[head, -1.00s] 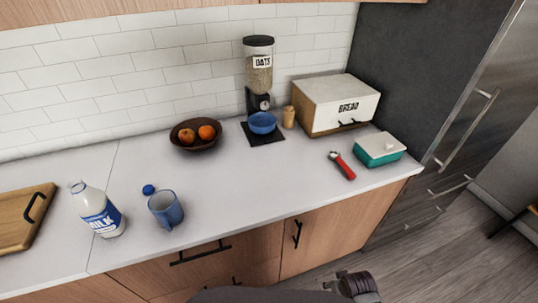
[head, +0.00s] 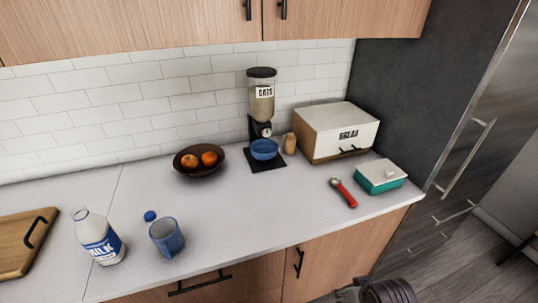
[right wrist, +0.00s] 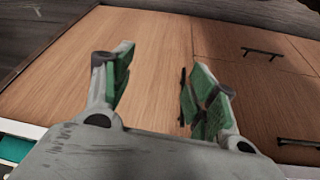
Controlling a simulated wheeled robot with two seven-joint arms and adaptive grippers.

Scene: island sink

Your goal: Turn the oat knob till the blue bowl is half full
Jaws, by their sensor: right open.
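The oat dispenser (head: 261,98) stands against the tiled wall, with oats in its clear hopper. Its knob (head: 265,130) is on the dark lower part. The blue bowl (head: 264,150) sits under it on a dark mat (head: 266,165); its fill is too small to tell. In the right wrist view my right gripper (right wrist: 165,85) is open and empty, in front of wooden cabinet doors. In the head view only a part of my right arm shows at the bottom edge, well below and apart from the dispenser. My left gripper is not in view.
A wooden jar (head: 290,144) and a bread box (head: 337,140) stand right of the dispenser. A fruit bowl (head: 199,171) is to its left. A milk bottle (head: 101,246), blue mug (head: 167,239), red-handled tool (head: 343,192) and teal dish (head: 380,186) stand nearer. The middle counter is clear.

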